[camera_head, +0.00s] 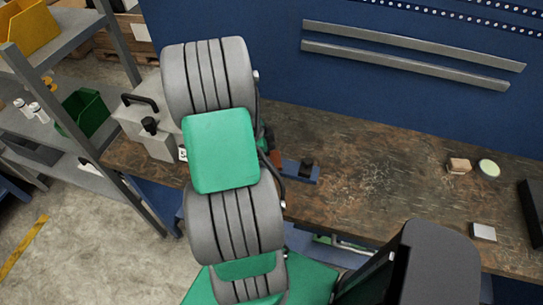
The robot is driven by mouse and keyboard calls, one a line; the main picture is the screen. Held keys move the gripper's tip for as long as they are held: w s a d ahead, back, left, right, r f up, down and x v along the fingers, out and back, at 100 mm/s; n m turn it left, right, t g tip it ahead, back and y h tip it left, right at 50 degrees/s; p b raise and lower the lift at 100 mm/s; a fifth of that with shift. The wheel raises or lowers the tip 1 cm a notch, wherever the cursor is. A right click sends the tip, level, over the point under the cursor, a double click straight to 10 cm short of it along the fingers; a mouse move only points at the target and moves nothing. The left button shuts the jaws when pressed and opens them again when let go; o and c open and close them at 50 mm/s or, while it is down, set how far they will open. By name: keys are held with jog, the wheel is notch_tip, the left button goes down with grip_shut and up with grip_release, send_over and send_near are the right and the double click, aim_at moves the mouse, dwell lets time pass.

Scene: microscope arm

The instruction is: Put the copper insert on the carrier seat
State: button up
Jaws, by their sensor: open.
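A small copper-tan block (459,166), which looks like the copper insert, lies on the right part of the worn brown workbench (385,165). A blue bracket with a dark upright piece (305,170) stands on the bench just right of my arm; it may be the carrier seat, but I cannot tell for sure. My grey and green arm rises in front of the bench's left part and covers what is behind it. My gripper cannot be made out; it is hidden by the arm or out of the picture.
A pale green round disc (488,168) lies right beside the copper block. A silver block (484,232) is nearer the front edge. A dark object (532,212) stands at the right edge. A grey machine (148,125) is left of my arm. The bench's middle is clear.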

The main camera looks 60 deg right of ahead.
jog(key=b+v, duration=0.2)
jog(key=v, duration=1)
jog(key=w+a+r+n+t, duration=0.4)
jog(key=w+a+n, duration=0.6)
jog(key=a+n, duration=0.2)
jog(key=w+a+r+n+t+y, duration=0.1)
jog(key=a+n+t, duration=0.1)
jog(key=a+n, duration=0.7)
jog(key=a+r+n+t+y, duration=0.1)
jog(key=a+r+n+t, duration=0.1)
jog(key=a+n, duration=0.6)
jog(key=a, duration=0.6)
jog(key=shift+w+n, duration=0.35)
jog(key=shift+n, duration=0.05)
